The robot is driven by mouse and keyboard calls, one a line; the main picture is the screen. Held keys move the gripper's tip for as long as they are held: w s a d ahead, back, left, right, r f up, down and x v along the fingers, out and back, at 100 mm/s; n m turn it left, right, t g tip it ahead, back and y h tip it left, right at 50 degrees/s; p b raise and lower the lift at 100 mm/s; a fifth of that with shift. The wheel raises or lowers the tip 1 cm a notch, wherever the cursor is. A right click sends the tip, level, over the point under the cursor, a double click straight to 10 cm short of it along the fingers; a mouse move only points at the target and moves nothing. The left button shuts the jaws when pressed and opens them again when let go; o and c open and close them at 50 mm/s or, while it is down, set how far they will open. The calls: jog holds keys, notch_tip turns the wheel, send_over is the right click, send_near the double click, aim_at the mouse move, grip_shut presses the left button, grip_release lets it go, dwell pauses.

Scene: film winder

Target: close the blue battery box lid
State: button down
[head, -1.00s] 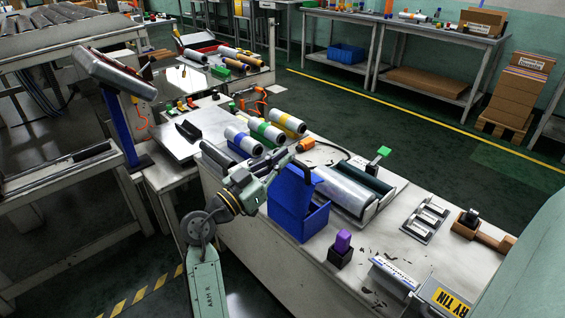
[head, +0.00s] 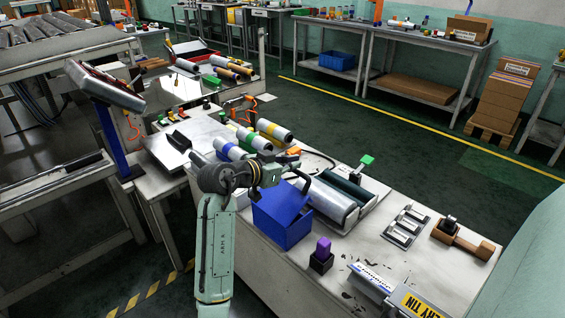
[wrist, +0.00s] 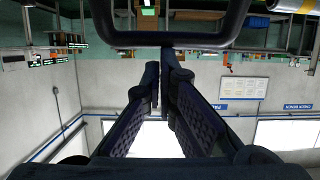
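The blue battery box (head: 284,233) stands on the near edge of the white workbench in the head view. Its blue lid (head: 284,203) lies low over the box top. I cannot tell whether it is fully seated. My gripper (head: 301,181) is just above the far side of the box, partly hidden by my wrist. In the wrist view, my gripper's two dark fingers (wrist: 164,75) come together with almost no gap and nothing visible between them. A dark bar crosses in front of the fingertips there; I cannot tell what it belongs to.
Behind the box lie a silver roller (head: 328,201) and a dark green roller. Film rolls (head: 247,138) lie to the left rear. The bench is bare between the purple block and the metal rack (head: 407,226).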

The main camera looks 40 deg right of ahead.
jog(key=d+f+y+b, duration=0.1)
jog(key=d+f+y, duration=0.1)
jog(key=d+f, duration=0.3)
jog(key=shift+w+d+f, duration=0.25)
jog(key=shift+d+f, duration=0.1)
jog(key=shift+f, duration=0.45)
jog(key=a+r, duration=0.4)
jog(key=r, duration=0.8)
jog(key=shift+s+a, duration=0.15)
jog(key=shift+a, duration=0.25)
jog(key=shift+r, duration=0.1)
